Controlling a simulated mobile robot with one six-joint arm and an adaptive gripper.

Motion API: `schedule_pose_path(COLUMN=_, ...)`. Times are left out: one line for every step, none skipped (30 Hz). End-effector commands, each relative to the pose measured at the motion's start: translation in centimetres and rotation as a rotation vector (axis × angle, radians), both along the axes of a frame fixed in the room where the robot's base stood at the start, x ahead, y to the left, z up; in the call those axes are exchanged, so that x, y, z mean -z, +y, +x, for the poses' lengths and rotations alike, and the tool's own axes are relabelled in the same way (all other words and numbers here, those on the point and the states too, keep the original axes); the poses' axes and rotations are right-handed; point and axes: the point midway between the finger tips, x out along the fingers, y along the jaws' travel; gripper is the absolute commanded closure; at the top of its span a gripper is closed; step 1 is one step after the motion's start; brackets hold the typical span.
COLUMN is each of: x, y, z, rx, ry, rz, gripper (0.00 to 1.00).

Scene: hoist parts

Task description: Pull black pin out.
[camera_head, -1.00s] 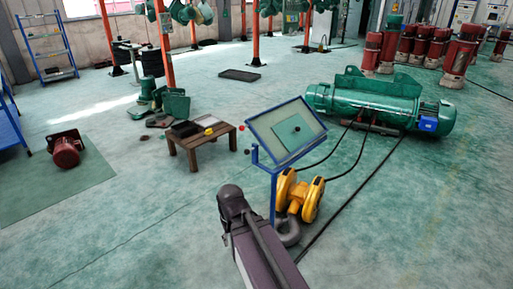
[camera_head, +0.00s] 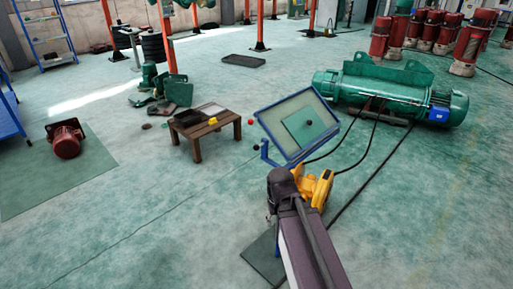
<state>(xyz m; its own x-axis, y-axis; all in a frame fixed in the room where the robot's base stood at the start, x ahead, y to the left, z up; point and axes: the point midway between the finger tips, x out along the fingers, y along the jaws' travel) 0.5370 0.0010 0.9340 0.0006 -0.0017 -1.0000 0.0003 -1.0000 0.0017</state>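A blue-framed tilted panel (camera_head: 270,124) stands in the middle of the head view, with a green square plate (camera_head: 296,136) on its pale face. A small black round thing (camera_head: 309,122) shows on the green plate; it may be the black pin's end, but it is too small to tell. Another small black round thing (camera_head: 256,147) and a red one (camera_head: 251,122) show at the panel's left. My dark arm rises from the bottom, with its upper end just below the panel. My gripper is not visible.
A yellow hook block (camera_head: 322,188) is partly behind my arm. A green hoist (camera_head: 385,95) lies behind right, with black cables running across the floor. A low wooden table (camera_head: 224,121) with small trays stands left of the panel.

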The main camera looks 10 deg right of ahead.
Motion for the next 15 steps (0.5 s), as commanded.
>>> schedule_pose_path(x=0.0, y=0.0, z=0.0, rx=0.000, ry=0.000, rz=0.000, gripper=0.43)
schedule_pose_path(x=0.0, y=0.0, z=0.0, rx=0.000, ry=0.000, rz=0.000, gripper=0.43)
schedule_pose_path(x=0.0, y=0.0, z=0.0, rx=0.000, ry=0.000, rz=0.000, gripper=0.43)
schedule_pose_path(x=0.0, y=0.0, z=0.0, rx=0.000, ry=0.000, rz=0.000, gripper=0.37)
schedule_pose_path(x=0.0, y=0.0, z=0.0, rx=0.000, ry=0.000, rz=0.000, gripper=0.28)
schedule_pose_path(x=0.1, y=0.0, z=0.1, rx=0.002, ry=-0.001, rz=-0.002, gripper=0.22)
schedule_pose_path(x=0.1, y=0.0, z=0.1, rx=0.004, ry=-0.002, rz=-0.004, gripper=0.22)
schedule_pose_path(x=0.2, y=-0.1, z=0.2, rx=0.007, ry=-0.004, rz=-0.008, gripper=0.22)
schedule_pose_path(x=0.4, y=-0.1, z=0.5, rx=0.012, ry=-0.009, rz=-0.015, gripper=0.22)
schedule_pose_path(x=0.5, y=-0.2, z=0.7, rx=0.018, ry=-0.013, rz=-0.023, gripper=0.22)
schedule_pose_path(x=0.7, y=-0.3, z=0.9, rx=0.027, ry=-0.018, rz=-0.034, gripper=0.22)
schedule_pose_path(x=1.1, y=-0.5, z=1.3, rx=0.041, ry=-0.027, rz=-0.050, gripper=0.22)
schedule_pose_path(x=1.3, y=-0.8, z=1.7, rx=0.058, ry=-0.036, rz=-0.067, gripper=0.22)
schedule_pose_path(x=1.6, y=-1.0, z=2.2, rx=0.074, ry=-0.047, rz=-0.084, gripper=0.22)
schedule_pose_path(x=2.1, y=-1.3, z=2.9, rx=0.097, ry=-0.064, rz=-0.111, gripper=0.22)
